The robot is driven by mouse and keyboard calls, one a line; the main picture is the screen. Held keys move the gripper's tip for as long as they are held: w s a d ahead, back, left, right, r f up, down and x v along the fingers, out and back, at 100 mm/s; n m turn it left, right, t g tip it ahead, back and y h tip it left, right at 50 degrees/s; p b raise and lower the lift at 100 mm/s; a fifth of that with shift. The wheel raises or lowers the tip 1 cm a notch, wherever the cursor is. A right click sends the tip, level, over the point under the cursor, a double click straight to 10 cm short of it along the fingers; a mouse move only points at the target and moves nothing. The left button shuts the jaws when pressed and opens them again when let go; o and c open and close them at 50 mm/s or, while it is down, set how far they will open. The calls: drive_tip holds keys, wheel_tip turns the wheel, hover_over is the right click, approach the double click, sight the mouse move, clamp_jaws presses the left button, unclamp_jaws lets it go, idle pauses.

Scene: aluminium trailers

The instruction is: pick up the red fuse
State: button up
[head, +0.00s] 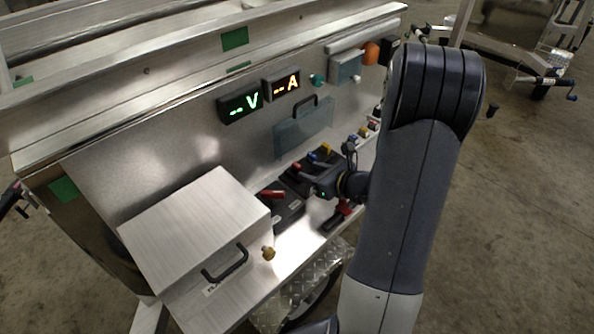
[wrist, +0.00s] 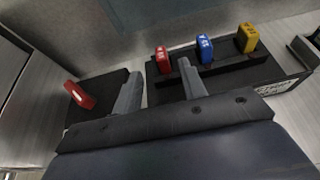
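The red fuse (wrist: 162,61) stands upright in a black holder (wrist: 225,73), at the left end of a row with a blue fuse (wrist: 205,48) and a yellow fuse (wrist: 247,38). My gripper (wrist: 158,70) is open and empty, its two grey fingers pointing toward the row. In the wrist view the red fuse appears between the fingertips, just beyond them. In the head view the red fuse (head: 297,167) shows left of my gripper (head: 312,182), whose fingers are hard to make out there.
A red lever (wrist: 79,95) on a black box stands left of the holder; a brushed-metal box (head: 195,235) with a handle is farther left. A clear cover (head: 303,128) with a black handle stands behind the fuses. V and A displays (head: 240,103) are on the panel above.

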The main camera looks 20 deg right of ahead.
sight(301, 168)
drive_tip(key=x, duration=0.4)
drive_tip(key=shift+w+d+f, duration=0.1)
drive_tip(key=shift+w, duration=0.1)
drive_tip(key=shift+c, duration=0.2)
clamp_jaws()
